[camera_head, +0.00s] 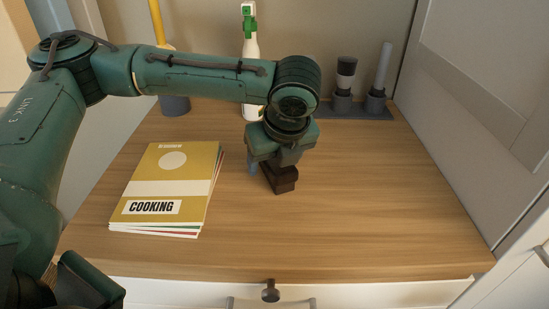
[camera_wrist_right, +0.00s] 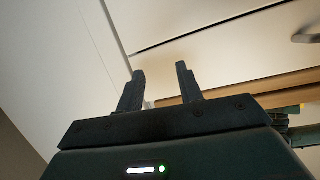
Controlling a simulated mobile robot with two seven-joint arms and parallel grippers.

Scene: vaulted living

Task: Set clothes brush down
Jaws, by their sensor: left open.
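The clothes brush (camera_head: 284,182) appears as a small dark brown block under my left gripper, at the middle of the wooden top. It seems to stand on the wood, but the gripper hides its upper part. My left gripper (camera_head: 270,169) points down over the brush with its jaws open; one finger shows to the left of the brush and the other is hard to make out. In the right wrist view, my right gripper (camera_wrist_right: 161,77) has its two fingers apart with nothing between them.
A stack of cooking magazines (camera_head: 165,190) lies left on the wooden top (camera_head: 350,220). Behind stand a white spray bottle (camera_head: 250,40) with a green head, a yellow-handled item (camera_head: 158,25) and a grey rack (camera_head: 350,112) holding upright pieces. The right and front right are clear.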

